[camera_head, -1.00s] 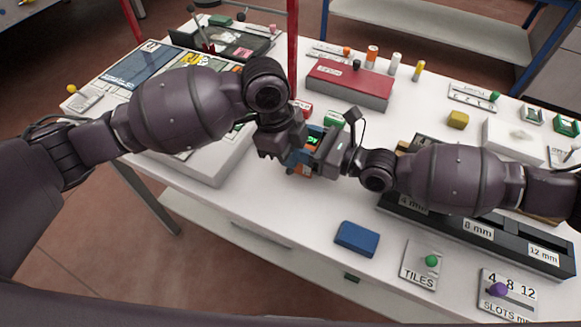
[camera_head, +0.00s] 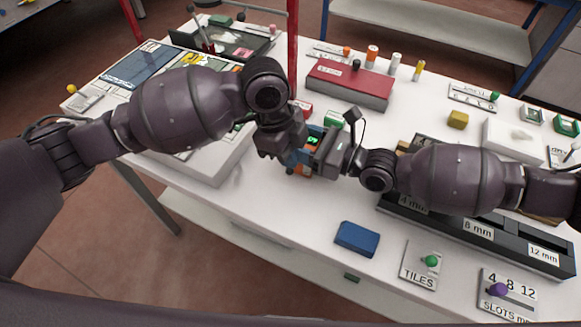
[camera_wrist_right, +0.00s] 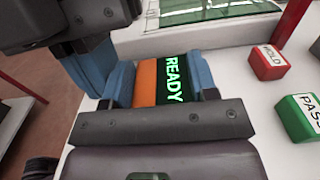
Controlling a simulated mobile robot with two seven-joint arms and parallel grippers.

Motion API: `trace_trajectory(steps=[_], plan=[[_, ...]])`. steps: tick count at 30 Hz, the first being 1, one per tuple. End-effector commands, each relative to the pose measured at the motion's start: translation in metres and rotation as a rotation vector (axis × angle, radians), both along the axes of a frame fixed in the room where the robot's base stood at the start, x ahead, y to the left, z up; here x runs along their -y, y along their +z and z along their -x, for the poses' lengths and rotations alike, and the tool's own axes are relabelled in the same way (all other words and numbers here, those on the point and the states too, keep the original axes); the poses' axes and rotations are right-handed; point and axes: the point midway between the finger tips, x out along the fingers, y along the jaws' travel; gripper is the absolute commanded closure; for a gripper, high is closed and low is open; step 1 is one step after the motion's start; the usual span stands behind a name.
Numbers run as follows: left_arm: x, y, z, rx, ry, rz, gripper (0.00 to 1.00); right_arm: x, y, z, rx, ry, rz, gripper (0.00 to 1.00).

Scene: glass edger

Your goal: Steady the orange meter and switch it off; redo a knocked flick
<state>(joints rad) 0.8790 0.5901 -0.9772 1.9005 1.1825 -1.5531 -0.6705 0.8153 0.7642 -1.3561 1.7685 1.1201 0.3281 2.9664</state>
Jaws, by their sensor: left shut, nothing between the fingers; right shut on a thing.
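The orange meter (camera_wrist_right: 146,82) stands between the blue fingers of my right gripper (camera_wrist_right: 161,84), which is shut on it. Its dark display reads READY in green in the right wrist view. In the head view the meter (camera_head: 305,170) is mostly hidden between my two grippers. My left gripper (camera_head: 291,151) is shut and empty, close beside the meter on its left. Its dark body and blue fingers also show at the upper left of the right wrist view. The meter's switch is hidden, and I cannot tell whether the left fingers touch the meter.
A red HOLD block (camera_wrist_right: 268,62) and a green PASS block (camera_wrist_right: 302,117) lie near the meter. A red box (camera_head: 348,84) stands behind. A blue block (camera_head: 357,238) and TILES plate (camera_head: 420,266) lie in front. A slotted black rack (camera_head: 510,243) lies right.

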Motion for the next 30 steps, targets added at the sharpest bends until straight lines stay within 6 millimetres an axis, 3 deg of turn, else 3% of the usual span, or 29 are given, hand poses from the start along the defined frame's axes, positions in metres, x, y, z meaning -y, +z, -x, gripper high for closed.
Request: trace_trajectory(steps=[10,16,30], plan=[[0.000,-0.004,0.000,-0.001,0.001,0.000,1.00,0.000,0.000,0.000,0.001,-0.001,0.001,0.77],[0.000,-0.032,0.001,-0.003,0.001,-0.001,1.00,0.000,0.000,0.000,0.000,0.000,0.001,0.77],[0.000,-0.018,0.001,0.002,0.000,0.001,1.00,0.000,0.000,0.000,0.000,0.000,-0.001,0.77]])
